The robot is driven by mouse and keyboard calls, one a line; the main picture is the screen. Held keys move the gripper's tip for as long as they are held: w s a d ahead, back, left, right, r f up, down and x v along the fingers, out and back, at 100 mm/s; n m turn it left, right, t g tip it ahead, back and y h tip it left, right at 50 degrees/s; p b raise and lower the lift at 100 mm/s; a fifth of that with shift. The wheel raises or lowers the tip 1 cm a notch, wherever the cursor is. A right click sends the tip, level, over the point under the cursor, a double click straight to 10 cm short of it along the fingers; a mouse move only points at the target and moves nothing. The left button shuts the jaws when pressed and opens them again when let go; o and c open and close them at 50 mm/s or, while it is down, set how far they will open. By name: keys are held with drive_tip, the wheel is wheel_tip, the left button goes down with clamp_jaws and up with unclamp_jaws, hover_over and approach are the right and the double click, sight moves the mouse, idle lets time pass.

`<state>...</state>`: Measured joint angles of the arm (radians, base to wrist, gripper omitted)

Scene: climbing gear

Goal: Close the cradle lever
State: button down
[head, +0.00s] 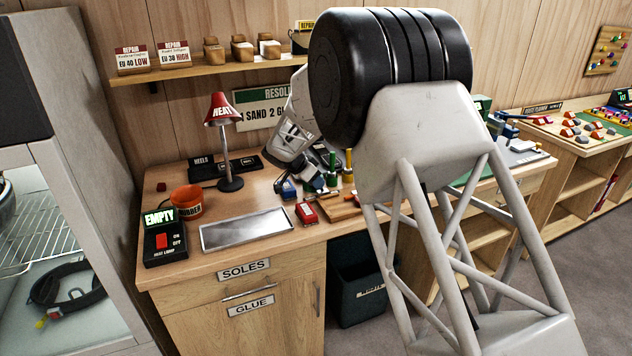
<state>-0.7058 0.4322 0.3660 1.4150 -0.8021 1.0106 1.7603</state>
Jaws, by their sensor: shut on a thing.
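My gripper (318,184) is low over the middle of the workbench, pointing down and to the right. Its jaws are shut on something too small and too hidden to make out. A small blue object (286,191) sits on the bench just left of the fingertips. A red object with a pale top (306,213) lies just in front of them. I cannot tell which part here is the cradle or its lever. My arm blocks much of the bench to the right of the gripper.
A metal tray (246,230), an orange rubber tub (187,201), a red lamp (222,112) and a heat lamp switch box (165,245) stand to the left. Green and yellow-handled tools (348,168) stand close behind the gripper. A wooden piece (340,210) lies near the front edge.

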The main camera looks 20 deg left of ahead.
drive_tip(key=c, duration=0.9)
unclamp_jaws()
drive_tip(key=shift+w+d+r, duration=0.1)
drive_tip(key=shift+w, duration=0.05)
